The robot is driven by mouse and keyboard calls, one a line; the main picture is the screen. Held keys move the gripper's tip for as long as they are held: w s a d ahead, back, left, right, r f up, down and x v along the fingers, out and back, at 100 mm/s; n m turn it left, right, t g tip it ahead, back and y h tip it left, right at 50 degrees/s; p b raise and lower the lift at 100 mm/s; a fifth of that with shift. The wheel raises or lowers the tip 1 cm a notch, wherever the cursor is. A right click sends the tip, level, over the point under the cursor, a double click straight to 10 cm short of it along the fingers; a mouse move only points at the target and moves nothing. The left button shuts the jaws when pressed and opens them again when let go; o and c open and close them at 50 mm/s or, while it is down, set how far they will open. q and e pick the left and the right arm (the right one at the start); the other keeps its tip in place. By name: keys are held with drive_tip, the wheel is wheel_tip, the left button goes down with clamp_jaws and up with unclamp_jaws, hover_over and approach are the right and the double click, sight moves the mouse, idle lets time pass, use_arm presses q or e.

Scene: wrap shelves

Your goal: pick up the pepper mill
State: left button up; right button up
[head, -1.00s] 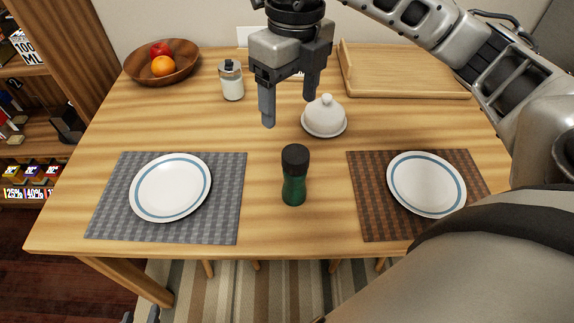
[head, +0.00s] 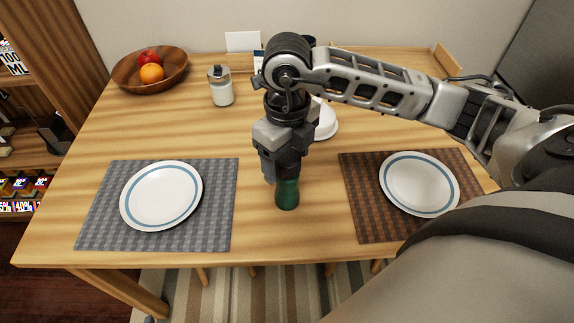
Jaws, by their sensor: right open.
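The pepper mill (head: 287,194) is green with a dark top and stands upright on the table between the two placemats. In the head view only its lower green body shows; its top is hidden behind my right gripper. My right gripper (head: 281,175) points down at the mill's upper part, with its jaws open. One finger shows on the mill's left side; the other is hard to make out. I cannot tell whether the fingers touch the mill. My left gripper is not in view.
A plate (head: 161,196) lies on a grey placemat (head: 220,218) at left, another plate (head: 419,184) on a brown placemat (head: 362,211) at right. Behind are a glass jar (head: 221,88), a wooden fruit bowl (head: 133,82) and a white domed dish (head: 327,122), partly hidden by my arm.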

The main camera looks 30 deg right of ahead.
wheel_tip(320, 180, down, 2)
drive_tip(key=shift+f, duration=0.1)
drive_tip(key=c, duration=1.5)
